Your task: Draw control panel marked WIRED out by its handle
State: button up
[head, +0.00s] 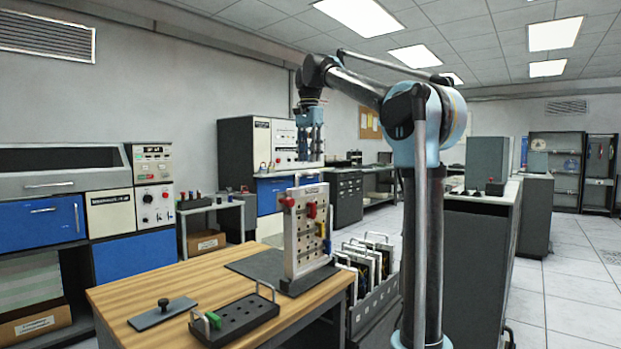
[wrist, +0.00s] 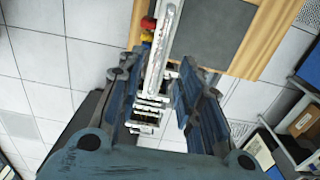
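Several panels with handles stand in a rack (head: 378,300) beside the table's right edge. I cannot read WIRED on any panel. My gripper (head: 311,157) points down above the upright panel. In the wrist view, my gripper (wrist: 160,103) has its blue fingers apart. The upright panel (wrist: 160,50) shows end-on beyond them, with light handles (wrist: 150,112) of racked panels between the fingers, lower down.
The wooden table (head: 185,275) also holds a dark mat, a small plate with a knob (head: 162,312) and a dark block with handles (head: 234,320) at the front. Dark cabinets (head: 465,260) stand right of the rack. Tiled floor (head: 575,290) is open at right.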

aim_at(310, 173)
jog(key=shift+f, duration=3.5)
grip_shut()
jog(key=shift+r, duration=0.15)
